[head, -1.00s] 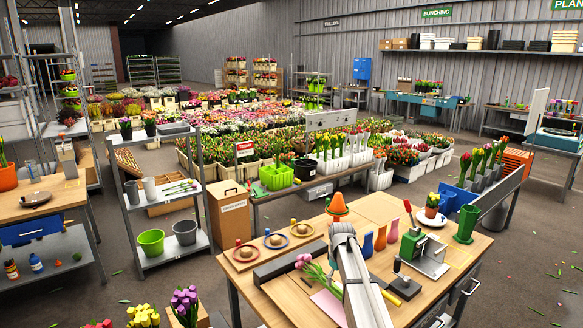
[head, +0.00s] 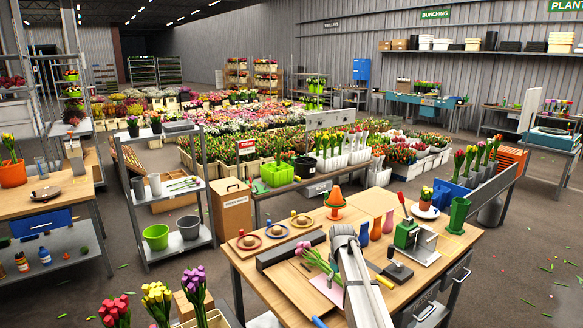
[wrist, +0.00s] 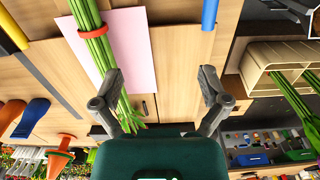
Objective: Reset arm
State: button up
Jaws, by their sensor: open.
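My gripper (wrist: 162,78) is open and empty in the wrist view, its two fingers spread wide above the bench. A tulip bunch (wrist: 90,42) with a red band (wrist: 98,31) lies on the bench across a pale pink sheet (wrist: 137,50). The left finger overlaps its stems in the picture; I cannot tell whether they touch. In the head view, the bunch (head: 322,264) with pink heads lies left of my arm (head: 360,275). My arm reaches over the workbench (head: 385,207), and its body hides the gripper there.
The workbench also bears an orange cone (head: 335,201), a green press (head: 406,235), a green vase (head: 458,215), small vases (head: 376,229) and ring-shaped items (head: 277,231). Tulip bunches (head: 195,290) stand at the front left.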

jog(key=s+f+m+b, duration=0.3)
jog(key=s, duration=1.1)
jog(key=s+d+f+m+b, duration=0.1)
jog(key=s+f+m+b, duration=0.3)
jog(key=s, duration=1)
jog(key=shift+f, duration=0.25)
